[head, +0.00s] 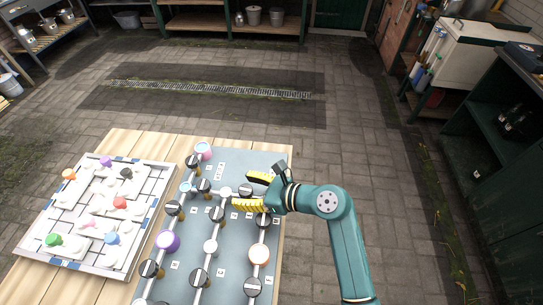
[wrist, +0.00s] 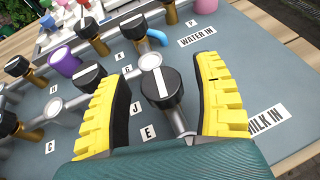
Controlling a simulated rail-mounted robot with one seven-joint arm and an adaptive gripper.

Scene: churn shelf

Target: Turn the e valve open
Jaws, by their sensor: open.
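The valve by the label E (wrist: 148,132) has a round black knob (wrist: 160,88) with a white stripe running nearly up and down in the wrist view. It sits on a grey pipe joining a white-capped round fitting (wrist: 150,61). My gripper (wrist: 161,70) is open, with one yellow-padded finger on each side of this knob. Gaps show between the knob and both fingers, so neither appears to touch it. In the head view, my gripper (head: 249,190) is over the right part of the grey panel (head: 232,160), with a black knob (head: 246,190) between its fingers.
Other black knobs stand close by, one (wrist: 90,77) just beyond the left finger. A purple cap (wrist: 64,61) and a blue elbow (wrist: 157,37) are farther off. A white board with coloured pieces (head: 150,190) lies left of the panel on the wooden table (head: 130,143).

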